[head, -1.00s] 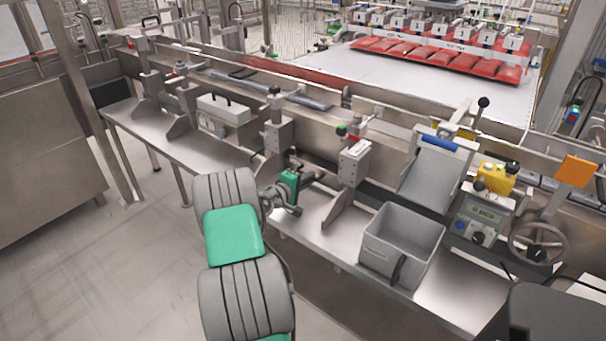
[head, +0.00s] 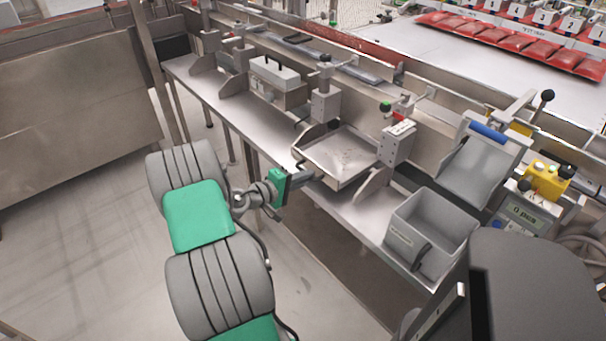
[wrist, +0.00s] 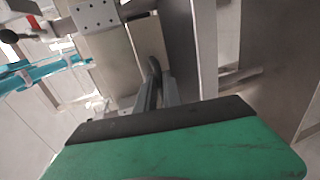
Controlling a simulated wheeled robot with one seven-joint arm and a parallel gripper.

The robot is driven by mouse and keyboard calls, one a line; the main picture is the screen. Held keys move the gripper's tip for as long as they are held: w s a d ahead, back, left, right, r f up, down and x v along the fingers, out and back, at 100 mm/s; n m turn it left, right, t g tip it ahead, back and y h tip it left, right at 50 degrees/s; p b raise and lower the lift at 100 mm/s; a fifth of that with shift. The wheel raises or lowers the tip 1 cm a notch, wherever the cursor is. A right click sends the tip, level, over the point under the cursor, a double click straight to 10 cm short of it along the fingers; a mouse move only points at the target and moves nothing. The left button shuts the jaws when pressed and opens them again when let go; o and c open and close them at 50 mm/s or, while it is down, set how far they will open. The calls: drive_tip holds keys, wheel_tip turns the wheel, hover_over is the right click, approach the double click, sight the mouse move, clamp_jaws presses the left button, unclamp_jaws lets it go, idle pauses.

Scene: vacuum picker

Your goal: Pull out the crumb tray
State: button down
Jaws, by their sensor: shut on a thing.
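The crumb tray (head: 345,152) is a shallow metal tray with raised rims. In the head view it extends out from the machine over the steel ledge, between two upright brackets, with its inner floor exposed. My gripper (head: 308,177) is at the tray's near left edge, shut on its dark handle (head: 300,162). In the wrist view my gripper's fingers (wrist: 157,92) close around the dark curved handle (wrist: 155,68). Part of the handle is hidden by the fingers. I cannot tell whether the tray's far end is still inside the machine.
A grey bin (head: 432,236) stands on the ledge (head: 225,112) to the right, below a sloped chute (head: 482,160). A counter box (head: 518,214) and a yellow unit (head: 546,180) are farther right. The floor (head: 95,240) left of my arm is clear.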

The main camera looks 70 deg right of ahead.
drive_tip(key=c, duration=1.5)
unclamp_jaws()
drive_tip(key=v, duration=0.7)
drive_tip(key=shift+a, duration=0.3)
drive_tip(key=shift+w+r, duration=0.1)
drive_tip(key=shift+w, duration=0.05)
